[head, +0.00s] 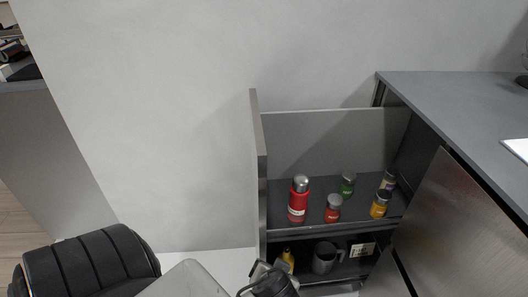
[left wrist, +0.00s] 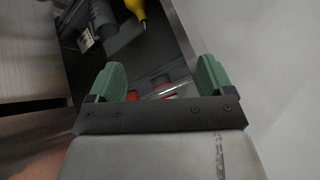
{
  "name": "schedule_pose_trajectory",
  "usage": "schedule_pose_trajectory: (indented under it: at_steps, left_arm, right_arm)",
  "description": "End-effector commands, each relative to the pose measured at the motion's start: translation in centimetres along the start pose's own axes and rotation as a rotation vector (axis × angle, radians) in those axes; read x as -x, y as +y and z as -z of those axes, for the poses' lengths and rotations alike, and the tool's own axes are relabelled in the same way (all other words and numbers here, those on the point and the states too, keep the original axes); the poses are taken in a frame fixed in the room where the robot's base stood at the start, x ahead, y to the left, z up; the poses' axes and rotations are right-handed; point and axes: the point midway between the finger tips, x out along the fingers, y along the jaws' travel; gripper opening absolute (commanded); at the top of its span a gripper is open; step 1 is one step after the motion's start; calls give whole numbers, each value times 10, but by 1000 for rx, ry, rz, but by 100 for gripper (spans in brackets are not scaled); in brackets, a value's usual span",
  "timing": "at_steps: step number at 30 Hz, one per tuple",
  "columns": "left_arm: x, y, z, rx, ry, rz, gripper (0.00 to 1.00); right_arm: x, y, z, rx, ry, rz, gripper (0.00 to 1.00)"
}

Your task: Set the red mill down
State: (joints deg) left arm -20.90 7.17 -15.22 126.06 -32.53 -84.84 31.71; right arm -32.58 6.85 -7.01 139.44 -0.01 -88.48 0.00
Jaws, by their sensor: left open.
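The red mill (head: 297,203), a tall red cylinder with a silver cap and a pale label, stands upright on the upper shelf (head: 316,187) of a grey pull-out unit, at its left side. My left gripper (head: 268,281) shows partly at the bottom of the head view, lower in the picture than the mill. In the left wrist view its green-padded fingers (left wrist: 160,80) are spread apart. Red and silver parts show beyond and between them, partly hidden by the gripper; I cannot tell how close they are. My right gripper is not in view.
A small red jar (head: 333,208), a green jar (head: 347,184), a yellow jar (head: 380,204) and another jar (head: 389,180) share the upper shelf. A grey mug (head: 324,257) and a yellow bottle (head: 287,259) stand below. A tall side panel (head: 259,165) bounds the left; a counter (head: 455,100) is at right.

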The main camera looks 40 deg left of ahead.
Motion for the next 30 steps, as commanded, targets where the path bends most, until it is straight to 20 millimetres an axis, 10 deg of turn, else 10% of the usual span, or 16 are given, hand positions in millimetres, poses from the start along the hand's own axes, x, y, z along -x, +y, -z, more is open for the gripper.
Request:
schedule_pose_trajectory:
  at_steps: [9, 30]
  left_arm:
    - [52, 1, -61, -353, -203, -433, 82]
    - [58, 2, -65, -389, -207, -478, 82]
  right_arm:
    - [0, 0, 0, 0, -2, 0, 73]
    - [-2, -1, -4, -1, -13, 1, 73]
